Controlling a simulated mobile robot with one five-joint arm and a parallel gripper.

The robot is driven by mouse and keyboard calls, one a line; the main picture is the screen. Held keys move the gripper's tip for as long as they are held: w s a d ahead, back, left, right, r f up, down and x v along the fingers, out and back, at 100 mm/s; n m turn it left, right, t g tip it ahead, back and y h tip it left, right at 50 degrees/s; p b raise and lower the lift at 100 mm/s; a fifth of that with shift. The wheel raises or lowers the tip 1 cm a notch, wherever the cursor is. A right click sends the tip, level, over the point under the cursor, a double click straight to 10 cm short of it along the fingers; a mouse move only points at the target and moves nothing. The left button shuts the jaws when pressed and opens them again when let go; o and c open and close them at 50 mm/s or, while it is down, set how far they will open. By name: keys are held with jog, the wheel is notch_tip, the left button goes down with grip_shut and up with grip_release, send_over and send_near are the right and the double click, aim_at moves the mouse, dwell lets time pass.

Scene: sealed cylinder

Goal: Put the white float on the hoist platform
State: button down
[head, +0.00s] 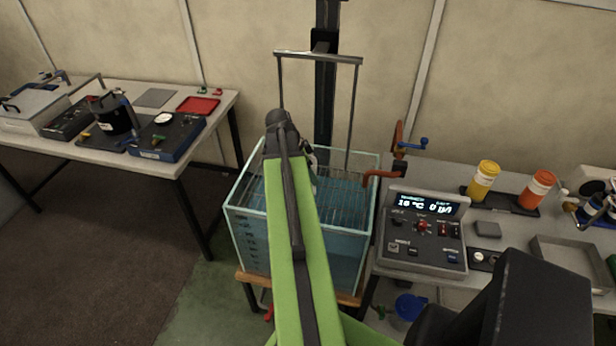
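The hoist is a metal frame (318,56) on a dark upright column, with two rods running down into a glass water tank (366,235). Its platform looks like a wire grid (345,200) inside the tank, near the water surface. My green arm reaches over the tank and covers its middle. Only a small grey part of my gripper (312,160) shows beside the arm's dark end, above the grid. Its fingers and anything between them are hidden. I cannot make out a plain white float. A yellow-and-white cylinder (483,180) and an orange-and-white cylinder (537,189) stand on the right bench.
A control box (422,230) with a lit display stands right of the tank. A grey tray (575,262) is far right. The left table (165,165) holds instruments and a red tray (198,105).

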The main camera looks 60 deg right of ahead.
jog(key=shift+f, duration=0.2)
jog(key=shift+c, duration=1.8)
grip_release()
jog(key=shift+r, duration=0.1)
jog(key=shift+r, duration=0.25)
jog(key=p+v, duration=1)
jog(key=v, duration=0.1)
jog(key=shift+r+p, duration=0.15)
jog(key=shift+p, duration=0.2)
jog(key=shift+w+a+r, duration=0.15)
jog(key=shift+a+r, duration=0.05)
